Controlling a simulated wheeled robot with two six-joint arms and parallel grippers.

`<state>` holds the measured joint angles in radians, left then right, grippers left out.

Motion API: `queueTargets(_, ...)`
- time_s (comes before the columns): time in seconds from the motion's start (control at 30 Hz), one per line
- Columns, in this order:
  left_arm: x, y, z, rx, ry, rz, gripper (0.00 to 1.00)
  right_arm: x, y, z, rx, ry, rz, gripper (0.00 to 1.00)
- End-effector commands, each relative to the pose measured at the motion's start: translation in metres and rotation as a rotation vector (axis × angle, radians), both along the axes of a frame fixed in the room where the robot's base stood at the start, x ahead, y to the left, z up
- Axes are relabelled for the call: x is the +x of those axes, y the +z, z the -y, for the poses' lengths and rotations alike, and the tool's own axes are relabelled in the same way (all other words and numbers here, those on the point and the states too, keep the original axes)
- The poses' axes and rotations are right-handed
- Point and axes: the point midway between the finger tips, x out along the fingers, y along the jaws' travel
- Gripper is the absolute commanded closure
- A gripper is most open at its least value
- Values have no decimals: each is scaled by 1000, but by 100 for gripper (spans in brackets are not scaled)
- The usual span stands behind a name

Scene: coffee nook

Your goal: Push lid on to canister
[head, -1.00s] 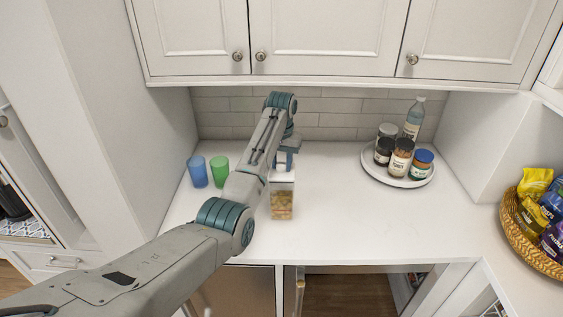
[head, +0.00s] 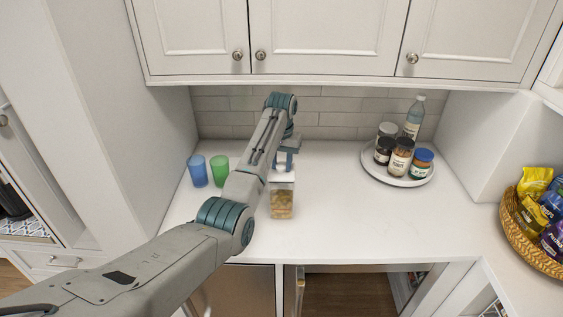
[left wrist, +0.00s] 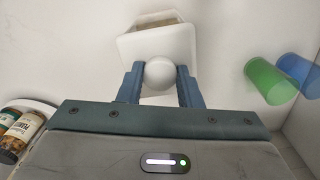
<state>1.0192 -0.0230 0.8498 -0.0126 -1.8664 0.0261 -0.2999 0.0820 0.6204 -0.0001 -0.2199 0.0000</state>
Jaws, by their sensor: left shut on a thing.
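The canister (head: 282,203) is clear, with tan contents, and stands upright on the white counter. The white lid (head: 282,177) is at the canister's top; I cannot tell whether it is fully seated. My left gripper (head: 285,160) is directly above the canister, partly hidden by my arm. In the left wrist view its two fingers (left wrist: 160,76) are shut on the lid's round white knob (left wrist: 159,71). The lid's square plate (left wrist: 176,42) lies beyond the knob and hides most of the canister. My right gripper is not in view.
A blue cup (head: 197,171) and a green cup (head: 219,170) stand left of my forearm. A round tray (head: 369,164) with jars and a bottle (head: 413,118) is at the back right. A snack basket (head: 526,239) is at the far right. The counter's middle right is clear.

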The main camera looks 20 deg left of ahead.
Motion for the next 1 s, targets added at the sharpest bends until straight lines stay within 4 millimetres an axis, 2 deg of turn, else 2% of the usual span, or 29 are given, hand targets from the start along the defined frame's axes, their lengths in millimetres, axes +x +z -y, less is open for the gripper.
queueTargets(0.87, 0, -5, 0, 0, 0, 0, 94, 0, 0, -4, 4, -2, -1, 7)
queueTargets(0.9, 0, -5, 0, 0, 0, 0, 66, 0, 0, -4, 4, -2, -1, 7)
queueTargets(1.0, 0, -5, 0, 0, 0, 0, 47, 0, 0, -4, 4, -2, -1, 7)
